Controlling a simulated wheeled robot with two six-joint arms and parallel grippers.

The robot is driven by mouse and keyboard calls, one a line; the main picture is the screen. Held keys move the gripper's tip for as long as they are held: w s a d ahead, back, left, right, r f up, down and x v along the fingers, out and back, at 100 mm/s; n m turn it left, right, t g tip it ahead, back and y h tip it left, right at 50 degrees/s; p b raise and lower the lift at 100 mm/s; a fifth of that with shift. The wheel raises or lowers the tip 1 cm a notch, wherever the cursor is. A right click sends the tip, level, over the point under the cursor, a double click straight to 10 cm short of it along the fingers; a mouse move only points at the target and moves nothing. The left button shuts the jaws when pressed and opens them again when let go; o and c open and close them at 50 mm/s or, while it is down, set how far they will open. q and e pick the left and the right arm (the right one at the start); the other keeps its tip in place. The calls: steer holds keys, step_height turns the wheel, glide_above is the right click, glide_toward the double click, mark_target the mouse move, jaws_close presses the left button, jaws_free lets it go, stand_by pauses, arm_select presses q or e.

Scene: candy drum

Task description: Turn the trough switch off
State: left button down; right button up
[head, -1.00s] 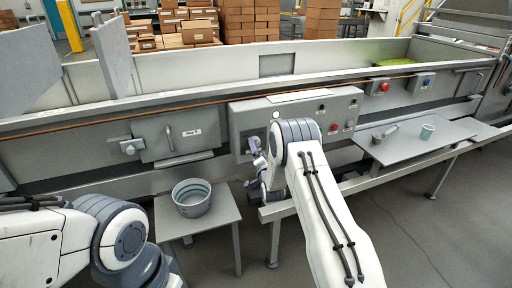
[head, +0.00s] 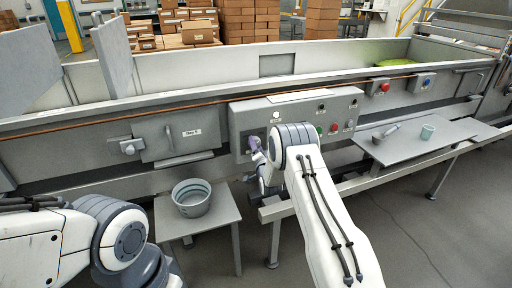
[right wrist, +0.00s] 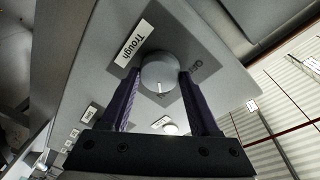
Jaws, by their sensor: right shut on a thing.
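The trough switch (right wrist: 160,72) is a round grey knob on a dark square plate, beside a white label reading "Trough" (right wrist: 134,45). Its white pointer mark points down in the right wrist view. My right gripper (right wrist: 160,88) is shut on the knob, with a purple finger on each side. In the head view the right gripper (head: 256,150) is at the left part of the grey control panel (head: 287,103), and my arm hides much of it. My left arm shows at lower left; its gripper is out of view.
A bucket (head: 192,198) stands on a small grey table (head: 229,212) below the panel. A side shelf (head: 408,150) at right holds a scoop (head: 386,132) and a cup (head: 428,132). Red and green buttons (head: 334,127) sit right of my right arm.

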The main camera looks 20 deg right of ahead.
steer(key=shift+f, duration=0.1)
steer(key=shift+d+f+n+t+y+b, duration=0.1)
steer(key=shift+n+t+y+b, duration=0.3)
steer(key=shift+n+b, duration=2.45)
steer(key=shift+a+f+n+t+y+b, duration=0.1)
steer(key=shift+n+t+y+b, duration=0.3)
steer(key=shift+n+b, duration=2.5)
steer(key=shift+d+n+t+y+b, duration=0.15)
steer(key=shift+n+y+b, duration=0.45)
steer(key=shift+n+b, duration=2.25)
steer(key=n+p, duration=0.2)
steer(key=shift+n, duration=0.4)
steer(key=o, duration=1.4)
steer(key=shift+c, duration=0.2)
steer(key=shift+s, duration=0.1)
steer(key=s+f+p, duration=0.1)
steer(key=s, duration=0.9)
steer(key=shift+f, duration=0.3)
